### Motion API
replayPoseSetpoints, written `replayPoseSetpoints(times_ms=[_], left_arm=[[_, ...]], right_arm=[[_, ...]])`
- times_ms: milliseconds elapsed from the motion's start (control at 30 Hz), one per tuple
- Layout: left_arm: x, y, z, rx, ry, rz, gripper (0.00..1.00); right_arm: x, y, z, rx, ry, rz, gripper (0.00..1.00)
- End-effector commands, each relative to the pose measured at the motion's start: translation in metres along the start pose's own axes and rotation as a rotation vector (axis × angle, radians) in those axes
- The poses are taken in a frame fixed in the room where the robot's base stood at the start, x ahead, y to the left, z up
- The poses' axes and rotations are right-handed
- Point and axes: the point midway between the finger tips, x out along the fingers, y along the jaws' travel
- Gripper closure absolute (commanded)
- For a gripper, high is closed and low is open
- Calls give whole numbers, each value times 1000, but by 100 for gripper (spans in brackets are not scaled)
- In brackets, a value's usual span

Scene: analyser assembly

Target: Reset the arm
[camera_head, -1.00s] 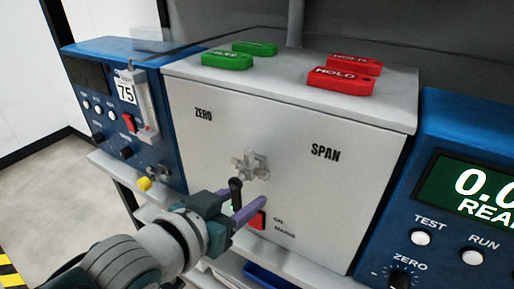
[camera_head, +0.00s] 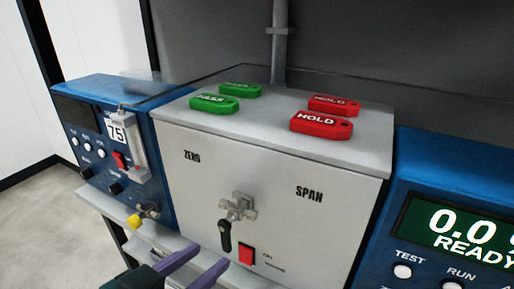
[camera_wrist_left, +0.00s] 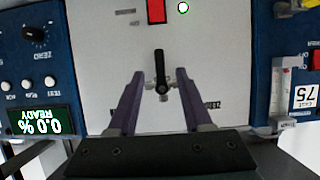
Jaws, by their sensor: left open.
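My left gripper (camera_head: 194,268) is at the bottom of the head view, its purple fingers open and pointing at the white box (camera_head: 290,230). It is below and in front of the valve (camera_head: 238,206), whose black lever (camera_head: 225,236) hangs down on the box front. In the left wrist view the open fingers (camera_wrist_left: 155,90) stand on either side of the black lever (camera_wrist_left: 161,72), with nothing clearly held. My left arm is mostly out of the head view. My right gripper is in neither view.
Green PASS tags (camera_head: 214,103) and red HOLD tags (camera_head: 321,124) lie on the box top. A red switch (camera_head: 246,255) is right of the lever. A blue panel with a yellow knob (camera_head: 134,221) stands left; a READY display (camera_head: 462,232) stands right.

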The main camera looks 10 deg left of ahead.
Motion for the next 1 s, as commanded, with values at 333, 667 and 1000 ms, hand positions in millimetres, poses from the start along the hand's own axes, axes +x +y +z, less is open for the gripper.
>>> replayPoseSetpoints(times_ms=[333, 667, 1000], left_arm=[[-73, -1, -6, -52, -387, -89, 50], [-208, -2, -12, -113, -835, -152, 50], [-264, -2, -126, -114, -864, -152, 50]], right_arm=[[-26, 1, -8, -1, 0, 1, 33], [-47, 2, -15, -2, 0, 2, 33], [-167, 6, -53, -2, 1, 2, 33]])
